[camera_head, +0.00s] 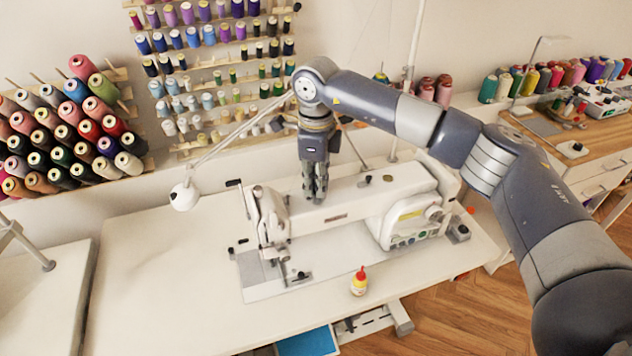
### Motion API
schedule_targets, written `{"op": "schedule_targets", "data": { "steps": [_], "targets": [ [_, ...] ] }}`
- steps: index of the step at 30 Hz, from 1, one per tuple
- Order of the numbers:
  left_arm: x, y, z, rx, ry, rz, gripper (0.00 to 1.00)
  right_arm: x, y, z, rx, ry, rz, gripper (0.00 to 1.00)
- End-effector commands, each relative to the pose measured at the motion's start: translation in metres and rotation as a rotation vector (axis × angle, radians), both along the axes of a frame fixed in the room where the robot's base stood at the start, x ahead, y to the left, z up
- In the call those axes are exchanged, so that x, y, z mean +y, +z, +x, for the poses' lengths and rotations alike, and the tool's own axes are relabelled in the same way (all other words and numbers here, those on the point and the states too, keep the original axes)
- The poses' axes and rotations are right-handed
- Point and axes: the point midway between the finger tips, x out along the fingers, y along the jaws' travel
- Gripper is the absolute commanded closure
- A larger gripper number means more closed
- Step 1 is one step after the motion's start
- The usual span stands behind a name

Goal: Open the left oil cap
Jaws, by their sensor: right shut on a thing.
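The white sewing machine (345,207) stands on the white table, its long arm running left to right. My right gripper (314,198) points straight down at the top of the machine's arm, left of its middle. Its fingers are closed together on the left oil cap, which they hide. I cannot tell whether the cap is still seated or lifted. A small dark cap (368,179) shows on the machine's top, to the right of the gripper. My left gripper is not in view.
A small yellow oil bottle with a red top (359,282) stands on the white table (150,290) near its front edge. A white lamp (184,196) hangs at the left of the machine. Thread racks (70,130) stand behind. The table's left part is clear.

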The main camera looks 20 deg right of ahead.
Motion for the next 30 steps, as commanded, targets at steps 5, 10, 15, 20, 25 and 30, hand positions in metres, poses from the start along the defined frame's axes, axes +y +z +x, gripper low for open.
{"op": "schedule_targets", "data": {
  "steps": [5,10,15,20,25,30],
  "targets": [
    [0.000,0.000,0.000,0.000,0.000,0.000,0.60,0.000,0.001,0.001,-0.002,-0.001,0.000,0.68],
    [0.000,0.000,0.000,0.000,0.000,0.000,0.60,0.000,0.000,0.000,-0.001,-0.001,0.000,0.68],
    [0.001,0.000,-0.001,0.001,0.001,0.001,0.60,0.000,0.005,0.001,-0.003,-0.001,0.001,0.68],
    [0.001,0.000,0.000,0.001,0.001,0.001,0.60,0.000,0.028,0.001,-0.006,-0.002,0.001,0.68],
    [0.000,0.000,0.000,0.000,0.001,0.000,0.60,0.000,0.066,0.001,-0.006,-0.002,0.001,0.68],
    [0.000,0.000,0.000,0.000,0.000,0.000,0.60,0.000,0.098,0.001,-0.004,-0.001,0.000,0.68]
  ]
}}
